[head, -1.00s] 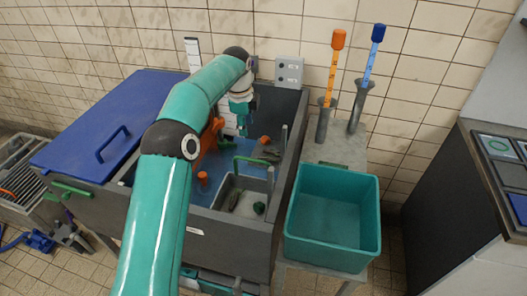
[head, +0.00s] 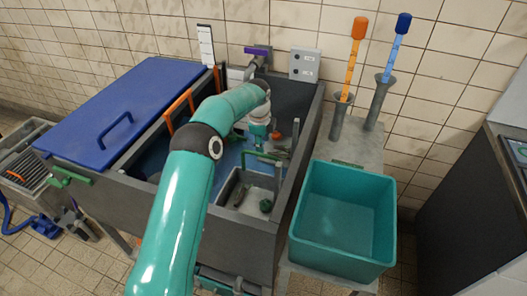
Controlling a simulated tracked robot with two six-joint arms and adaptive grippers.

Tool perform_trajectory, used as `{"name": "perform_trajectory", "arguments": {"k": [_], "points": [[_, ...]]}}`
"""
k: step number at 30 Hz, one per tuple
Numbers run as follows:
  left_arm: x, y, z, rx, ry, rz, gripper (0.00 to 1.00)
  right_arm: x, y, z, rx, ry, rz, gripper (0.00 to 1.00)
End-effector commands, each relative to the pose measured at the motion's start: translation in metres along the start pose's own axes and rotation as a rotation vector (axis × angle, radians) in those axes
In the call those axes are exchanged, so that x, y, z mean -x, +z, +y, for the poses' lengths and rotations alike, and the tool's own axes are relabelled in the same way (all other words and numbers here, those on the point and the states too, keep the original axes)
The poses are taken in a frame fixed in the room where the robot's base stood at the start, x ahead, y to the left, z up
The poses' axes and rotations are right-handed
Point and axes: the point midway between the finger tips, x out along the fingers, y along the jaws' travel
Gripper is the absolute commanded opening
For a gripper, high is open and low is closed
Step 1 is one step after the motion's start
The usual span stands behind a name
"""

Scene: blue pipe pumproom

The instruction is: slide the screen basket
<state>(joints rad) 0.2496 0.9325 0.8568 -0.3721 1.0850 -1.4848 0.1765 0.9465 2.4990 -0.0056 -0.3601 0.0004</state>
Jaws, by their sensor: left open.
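The screen basket (head: 229,188) is a grey open box inside the dark tank, with a green handle (head: 264,156) across its far end. Dark and green bits lie in it. My left gripper (head: 257,146) is open and points down just at the green handle. Its fingertips are small and partly hidden, so I cannot tell whether they touch or straddle the handle. My left arm covers part of the tank to the left of the basket. My right gripper is not in view.
A blue lid (head: 125,110) covers the tank's left part. An orange handle (head: 178,112) stands beside it. A teal bin (head: 343,217) stands right of the tank. Orange (head: 354,50) and blue (head: 397,50) dipsticks stand in holders behind it. A purple-handled valve (head: 257,51) is at the back wall.

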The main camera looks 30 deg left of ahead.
Motion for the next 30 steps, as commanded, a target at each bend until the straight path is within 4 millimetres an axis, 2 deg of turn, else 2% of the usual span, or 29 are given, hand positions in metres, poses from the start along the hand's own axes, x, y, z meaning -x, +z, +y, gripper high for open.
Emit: {"name": "perform_trajectory", "arguments": {"k": [3, 9, 15, 23, 30], "points": [[-0.025, -0.001, 0.001, 0.0, 0.005, 0.0, 0.41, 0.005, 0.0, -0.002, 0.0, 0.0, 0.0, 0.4], [-0.053, -0.002, -0.001, -0.002, 0.001, 0.001, 0.41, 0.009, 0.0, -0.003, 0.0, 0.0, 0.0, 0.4], [-0.065, -0.002, -0.001, -0.002, 0.0, 0.001, 0.41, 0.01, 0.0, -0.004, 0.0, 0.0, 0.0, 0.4], [-0.066, -0.003, -0.001, -0.003, -0.001, 0.001, 0.41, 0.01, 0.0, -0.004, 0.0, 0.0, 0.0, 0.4], [-0.066, -0.003, -0.001, -0.004, 0.0, 0.001, 0.03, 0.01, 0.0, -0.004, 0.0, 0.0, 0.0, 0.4]]}}
